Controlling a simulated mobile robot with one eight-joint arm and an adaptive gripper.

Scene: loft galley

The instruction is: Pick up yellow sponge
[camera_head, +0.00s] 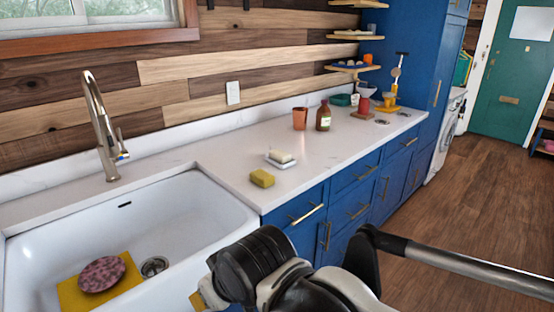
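The yellow sponge (262,178) is a small block lying flat on the white countertop, near the right end of the sink and close to the counter's front edge. Dark and grey parts of my arm (285,280) fill the bottom middle, nearer the camera and below the sponge in the picture. I cannot make out the fingertips of my gripper or whether it is open. Nothing of mine is seen touching the sponge.
A soap bar on a dish (281,158) sits just behind the sponge. A copper cup (300,118) and brown bottle (323,116) stand farther back. The white sink (185,210) holds a yellow cloth (72,294) and purple speckled plate (101,274). The faucet (105,125) rises behind it.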

